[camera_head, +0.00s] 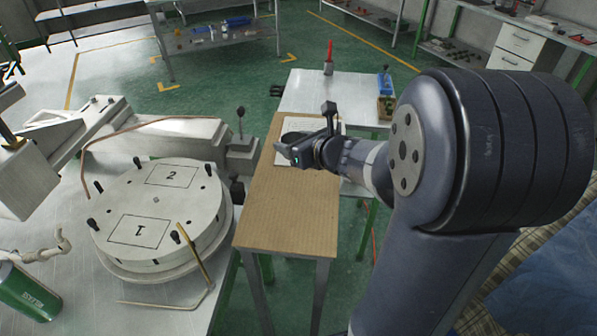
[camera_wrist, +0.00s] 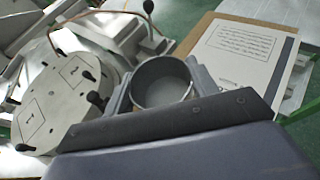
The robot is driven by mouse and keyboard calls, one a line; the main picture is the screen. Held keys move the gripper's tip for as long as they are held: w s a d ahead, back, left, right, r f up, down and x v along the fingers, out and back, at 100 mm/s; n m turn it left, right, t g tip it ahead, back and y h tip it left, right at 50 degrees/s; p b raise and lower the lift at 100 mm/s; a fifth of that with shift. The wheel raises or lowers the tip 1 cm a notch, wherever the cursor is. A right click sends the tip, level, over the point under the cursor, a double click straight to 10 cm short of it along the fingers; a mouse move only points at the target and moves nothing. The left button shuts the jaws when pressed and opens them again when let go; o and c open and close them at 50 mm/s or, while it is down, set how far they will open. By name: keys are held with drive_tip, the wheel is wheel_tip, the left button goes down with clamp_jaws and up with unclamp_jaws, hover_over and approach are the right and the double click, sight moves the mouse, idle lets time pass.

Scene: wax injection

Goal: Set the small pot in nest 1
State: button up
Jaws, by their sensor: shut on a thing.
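My gripper (camera_head: 290,152) is over the far part of the brown board, to the right of the round turntable. In the wrist view its two fingers (camera_wrist: 161,85) lie on either side of the small pot (camera_wrist: 165,92), a grey, open-topped round vessel, and are shut on it. The pot looks empty; its lower part is hidden. In the head view the pot is hard to make out beside the gripper. Nest 1 (camera_head: 139,231) is a marked square on the near half of the pale turntable (camera_head: 158,204). Its square is bare. Nest 2 (camera_head: 171,175) is also bare, behind it.
Black-knobbed pins (camera_head: 92,224) stand around the turntable. A copper rod (camera_head: 195,258) rises at its near right edge, and a copper pipe (camera_head: 150,124) arches behind. A printed sheet (camera_wrist: 235,58) lies on the brown board (camera_head: 287,215). A green can (camera_head: 27,293) stands at the left.

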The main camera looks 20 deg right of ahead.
sight(296, 182)
wheel_tip(296, 182, down, 10)
drive_tip(key=b, duration=0.2)
drive_tip(key=shift+r+b, duration=0.1)
drive_tip(key=shift+b, duration=0.25)
drive_tip(key=shift+f, duration=0.2)
drive_tip(key=o, duration=1)
drive_tip(key=shift+r, duration=0.1)
